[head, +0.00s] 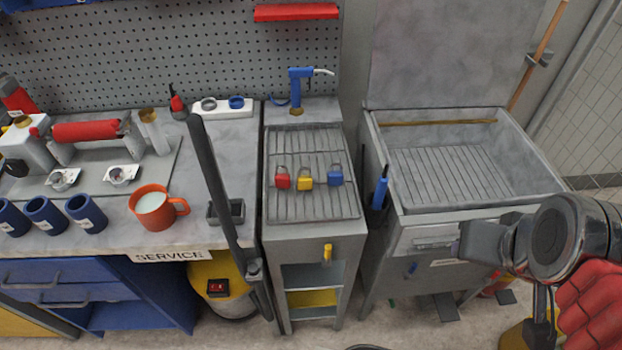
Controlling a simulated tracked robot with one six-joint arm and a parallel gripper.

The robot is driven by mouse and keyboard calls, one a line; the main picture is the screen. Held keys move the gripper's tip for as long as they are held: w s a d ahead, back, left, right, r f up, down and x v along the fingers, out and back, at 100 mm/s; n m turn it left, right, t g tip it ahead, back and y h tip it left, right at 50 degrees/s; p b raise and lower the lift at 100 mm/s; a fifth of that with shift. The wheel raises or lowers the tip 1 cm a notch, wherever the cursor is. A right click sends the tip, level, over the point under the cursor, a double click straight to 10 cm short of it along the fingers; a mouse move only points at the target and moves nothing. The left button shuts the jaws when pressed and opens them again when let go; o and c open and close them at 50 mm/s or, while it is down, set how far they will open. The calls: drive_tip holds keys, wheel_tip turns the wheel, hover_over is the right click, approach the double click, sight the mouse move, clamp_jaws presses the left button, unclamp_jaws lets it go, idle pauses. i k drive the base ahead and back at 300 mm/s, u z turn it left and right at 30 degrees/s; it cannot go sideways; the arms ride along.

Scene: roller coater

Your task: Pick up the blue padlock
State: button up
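The blue padlock (335,178) lies on the ribbed grey tray (310,210) of the narrow middle cabinet. It is the rightmost of three padlocks in a row. The yellow padlock (305,183) is just left of it, and the red padlock (282,182) is farther left. The shackles point away from me. Part of my dark metal arm shows at the right edge, well to the right of the padlocks and apart from them. I cannot make out my gripper's fingertips. Nothing covers the blue padlock.
A blue tool (296,88) stands behind the tray. A black bar (220,190) slants up left of it. The workbench at left holds an orange mug (154,207) and several blue cups. A grey sink (465,165) is at right, with a blue-handled tool (381,190) at its side.

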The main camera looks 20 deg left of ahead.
sight(336, 178)
drive_tip(key=u, duration=2.1)
drive_tip(key=k, duration=0.8)
drive_tip(key=z, duration=0.75)
drive_tip(key=i, duration=0.6)
drive_tip(key=z, duration=0.05)
